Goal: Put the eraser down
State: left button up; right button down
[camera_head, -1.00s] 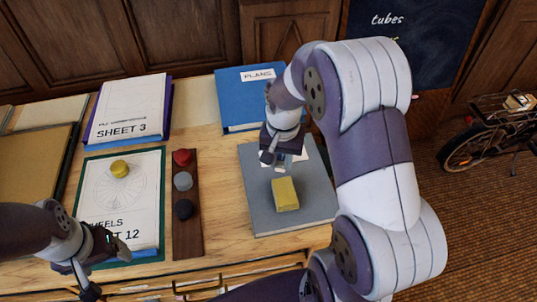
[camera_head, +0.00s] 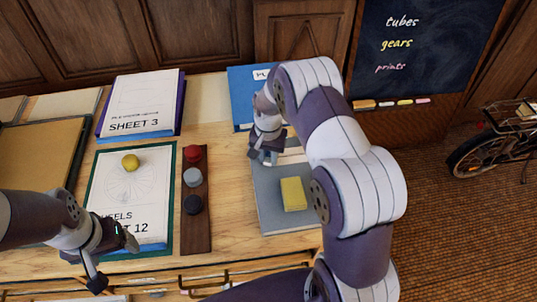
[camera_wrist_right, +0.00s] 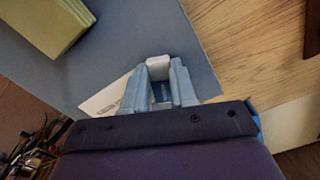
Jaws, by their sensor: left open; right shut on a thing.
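The eraser (camera_wrist_right: 159,69) is a small white block with a blue band, seen in the right wrist view. My right gripper (camera_wrist_right: 158,88) is shut on it, with a finger on each side. In the head view my right gripper (camera_head: 267,158) is over the back left part of a grey board (camera_head: 268,212). I cannot tell whether the eraser touches a surface. My left gripper (camera_head: 115,262) is open and empty near the front edge of the green-edged sheet 12 board (camera_head: 165,185).
A yellow block (camera_head: 293,194) lies on the grey board. A dark rack (camera_head: 195,225) holds red, grey and black knobs. A yellow ball-like piece (camera_head: 131,162) rests on the wheels sheet. A blue plans folder (camera_head: 240,95) and sheet 3 (camera_head: 145,100) are behind. Bare wood (camera_head: 225,165) lies between.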

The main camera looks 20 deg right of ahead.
aim_at(268, 160)
jog(key=c, duration=1.3)
grip_release()
jog(key=shift+f, duration=0.15)
jog(key=o, duration=0.4)
jog(key=shift+r, duration=0.35)
notch_tip(268, 160, up, 11)
jog(key=s+a+r+n, duration=0.1)
jog(key=s+a+n, duration=0.1)
jog(key=s, duration=0.7)
jog(key=s+a+n+t, duration=0.1)
jog(key=s+a+n, duration=0.1)
jog(key=s+n, duration=0.3)
jog(key=s, duration=0.4)
jog(key=shift+s+a+r+n, duration=0.3)
jog(key=shift+s+a+r, duration=0.05)
jog(key=shift+s+a, duration=0.05)
